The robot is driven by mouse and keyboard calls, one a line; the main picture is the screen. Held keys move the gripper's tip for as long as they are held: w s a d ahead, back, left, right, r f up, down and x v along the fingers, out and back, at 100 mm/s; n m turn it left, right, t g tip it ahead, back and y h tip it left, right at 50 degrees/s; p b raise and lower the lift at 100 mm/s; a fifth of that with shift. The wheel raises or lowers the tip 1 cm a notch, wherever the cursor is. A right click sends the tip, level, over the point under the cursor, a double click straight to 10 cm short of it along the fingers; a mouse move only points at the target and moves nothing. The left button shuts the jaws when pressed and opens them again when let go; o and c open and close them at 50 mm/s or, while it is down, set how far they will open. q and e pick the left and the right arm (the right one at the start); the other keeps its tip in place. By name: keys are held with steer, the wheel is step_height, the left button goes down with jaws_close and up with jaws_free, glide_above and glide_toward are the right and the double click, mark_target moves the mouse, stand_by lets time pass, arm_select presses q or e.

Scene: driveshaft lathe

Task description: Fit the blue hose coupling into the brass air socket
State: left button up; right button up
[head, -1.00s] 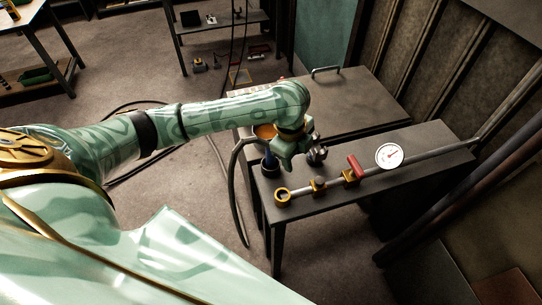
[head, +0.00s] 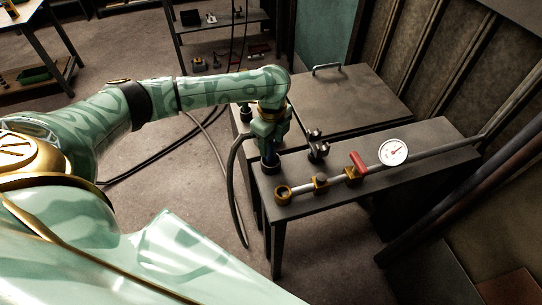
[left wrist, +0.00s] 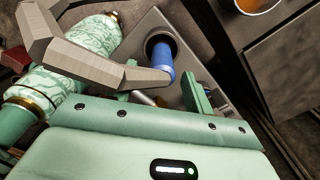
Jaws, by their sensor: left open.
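The blue hose coupling (left wrist: 160,62) stands in a dark round holder (left wrist: 152,40) in the left wrist view. In the head view the holder (head: 270,165) is at the table's near left corner, and my gripper covers most of the coupling. My left gripper (head: 268,148) points down just above it. The brass air socket (head: 283,192) is at the near left end of the pipe. My right gripper is not in view.
A dark knobbed fitting (head: 318,147) stands right of my gripper. A grey hose (head: 233,190) hangs off the table's left side. The table top (head: 425,145) is mostly clear.

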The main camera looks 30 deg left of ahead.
mark_target(271, 151)
arm_select(q)
steer(key=f, duration=0.2)
steer(key=f+b, duration=0.1)
steer(key=f, duration=0.2)
steer(key=shift+w+a+b, duration=0.1)
steer(key=shift+a+b, duration=0.1)
steer(key=shift+b, duration=0.1)
jaws_close()
steer(key=shift+r, duration=0.1)
